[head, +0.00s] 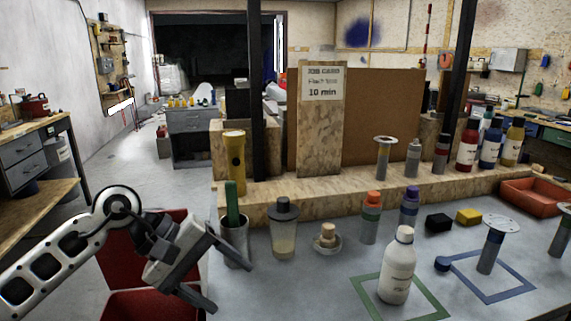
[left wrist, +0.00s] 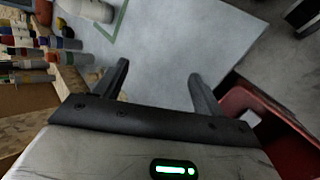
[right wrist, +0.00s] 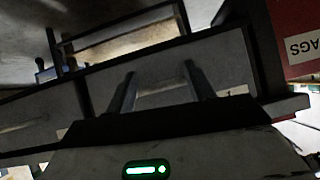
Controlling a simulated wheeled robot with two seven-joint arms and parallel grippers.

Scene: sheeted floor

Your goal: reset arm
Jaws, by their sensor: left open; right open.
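My left gripper (head: 226,277) is open and empty at the left edge of the grey worktop, above the red bin. Its two spread fingers also show in the left wrist view (left wrist: 160,85), with bare worktop between and beyond them. My right gripper (right wrist: 160,82) shows only in the right wrist view. Its fingers are apart with nothing between them, in front of a dark-framed structure I cannot identify. The right arm is outside the head view.
The red bin (head: 120,264) stands beside the worktop. A cup with a green-handled item (head: 233,238) is close to my left gripper. A white bottle (head: 397,265) stands in a green square outline. A blue square outline (head: 520,290) is further right. Several bottles line the wooden ledge (head: 300,203).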

